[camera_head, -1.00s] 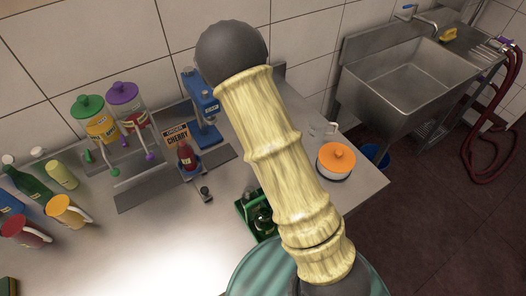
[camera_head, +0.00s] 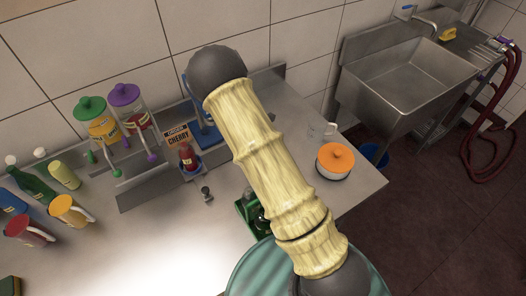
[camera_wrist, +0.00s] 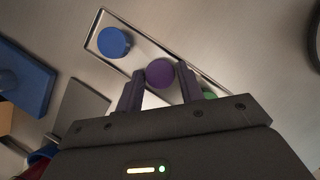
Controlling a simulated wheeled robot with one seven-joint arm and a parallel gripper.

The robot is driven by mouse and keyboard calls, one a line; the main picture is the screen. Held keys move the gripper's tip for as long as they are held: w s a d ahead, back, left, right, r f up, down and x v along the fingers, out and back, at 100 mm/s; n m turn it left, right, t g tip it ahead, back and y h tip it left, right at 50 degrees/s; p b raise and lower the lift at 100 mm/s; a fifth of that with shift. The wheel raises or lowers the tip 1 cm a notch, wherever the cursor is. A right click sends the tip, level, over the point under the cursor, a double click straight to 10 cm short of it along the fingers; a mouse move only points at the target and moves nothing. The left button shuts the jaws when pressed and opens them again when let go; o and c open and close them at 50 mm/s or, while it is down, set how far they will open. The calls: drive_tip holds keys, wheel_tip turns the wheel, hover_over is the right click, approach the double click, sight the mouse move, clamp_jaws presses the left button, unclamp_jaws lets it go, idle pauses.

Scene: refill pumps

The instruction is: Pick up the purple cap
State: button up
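The purple cap (camera_wrist: 160,73) is a small round cap in the wrist view, on a shallow metal tray (camera_wrist: 98,38). My gripper (camera_wrist: 159,70) has its two dark fingers apart, one on each side of the cap, with the tips close to its sides. I see no clear grip on it. My gripper and the purple cap are hidden behind my arm in the head view. A blue cap (camera_wrist: 114,42) lies on the same tray to the left.
A sink (camera_head: 415,80) stands at the back right.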

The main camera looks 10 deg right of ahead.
drive_tip(key=c, duration=0.4)
drive_tip(key=shift+c, duration=0.2)
drive_tip(key=shift+r, duration=0.15)
drive_tip(key=shift+r+b, duration=0.45)
drive_tip(key=shift+r, duration=1.1)
drive_tip(key=s+a+b, duration=0.1)
drive_tip(key=s+a, duration=0.1)
drive_tip(key=a, duration=0.3)
drive_tip(key=s+a+b, duration=0.1)
drive_tip(key=a+b, duration=0.1)
drive_tip(key=a, duration=0.4)
drive_tip(key=s+a+b, duration=0.1)
drive_tip(key=s+a, duration=0.1)
drive_tip(key=a, duration=0.4)
drive_tip(key=shift+s+a+b, duration=0.1)
drive_tip(key=shift+s+b, duration=0.2)
drive_tip(key=shift+b, duration=0.1)
